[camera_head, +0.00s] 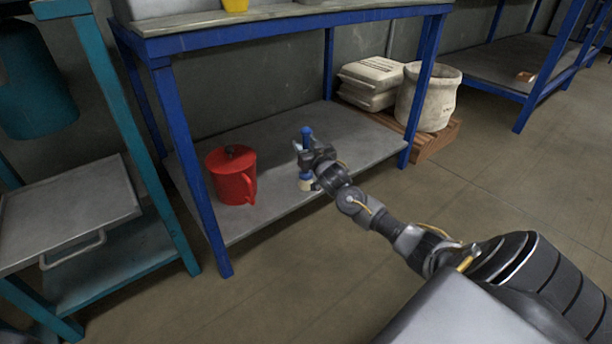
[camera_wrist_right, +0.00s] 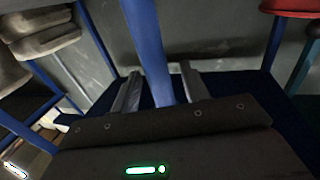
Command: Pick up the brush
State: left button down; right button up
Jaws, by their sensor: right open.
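The brush (camera_head: 307,133) has a blue handle and a cream-coloured lower end, and stands upright on the lower shelf (camera_head: 275,210) of the blue-framed bench. My right gripper (camera_head: 308,152) is at the handle and hides its middle. In the right wrist view the blue handle (camera_wrist_right: 147,40) runs down between the two open fingers of my right gripper (camera_wrist_right: 161,82). I cannot tell whether either finger touches it. My left gripper is not in view.
A red can (camera_head: 231,175) stands left of the brush on the same shelf. Blue bench legs (camera_head: 190,165) and the bench top (camera_head: 280,14) bound the space. Stacked sacks (camera_head: 370,80) and an open sack (camera_head: 428,97) are behind right. A teal cart (camera_head: 70,215) is left.

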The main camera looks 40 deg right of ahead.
jog(key=shift+w+r, duration=0.1)
jog(key=shift+w, duration=0.1)
grip_shut()
dwell(0.3)
